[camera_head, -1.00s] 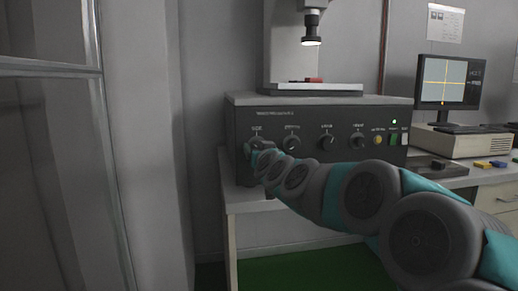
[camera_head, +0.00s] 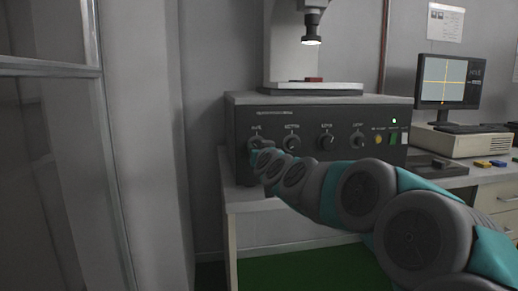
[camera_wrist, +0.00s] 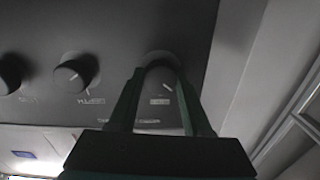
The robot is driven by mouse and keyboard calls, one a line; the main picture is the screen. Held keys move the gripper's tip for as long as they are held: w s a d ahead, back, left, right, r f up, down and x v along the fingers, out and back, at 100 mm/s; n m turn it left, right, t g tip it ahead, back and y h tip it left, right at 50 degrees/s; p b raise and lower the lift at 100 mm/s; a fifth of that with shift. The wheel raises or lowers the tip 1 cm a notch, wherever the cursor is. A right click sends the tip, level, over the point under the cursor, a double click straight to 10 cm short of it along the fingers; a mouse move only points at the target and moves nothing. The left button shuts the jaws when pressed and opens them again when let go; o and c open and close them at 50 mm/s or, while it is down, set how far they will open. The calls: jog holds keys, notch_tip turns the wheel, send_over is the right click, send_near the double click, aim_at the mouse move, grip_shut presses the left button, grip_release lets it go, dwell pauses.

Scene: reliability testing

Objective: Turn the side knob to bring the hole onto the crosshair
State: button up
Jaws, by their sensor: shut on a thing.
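The side knob (camera_wrist: 160,72) is a dark round dial, leftmost on the black control box in the head view (camera_head: 253,143). My gripper (camera_wrist: 160,82) is shut on it, one finger on each side. The knob is partly hidden behind my arm in the head view. The monitor (camera_head: 448,82) shows a yellow crosshair (camera_head: 446,83) on a grey field, with a small orange mark near its lower edge. I cannot make out the hole on the screen. A red piece (camera_head: 314,79) lies on the stage under the lit microscope head (camera_head: 312,40).
Several other knobs sit to the right of the side knob, the nearest (camera_head: 292,142) close to my wrist. Small coloured buttons (camera_head: 393,138) are at the box's right end. A glass-panelled frame (camera_head: 55,150) stands at the left.

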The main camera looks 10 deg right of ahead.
grip_shut()
jog(key=m, duration=1)
jog(key=shift+f, duration=0.1)
dwell(0.5)
jog(key=o, duration=1.2)
grip_release()
jog(key=shift+c, duration=0.2)
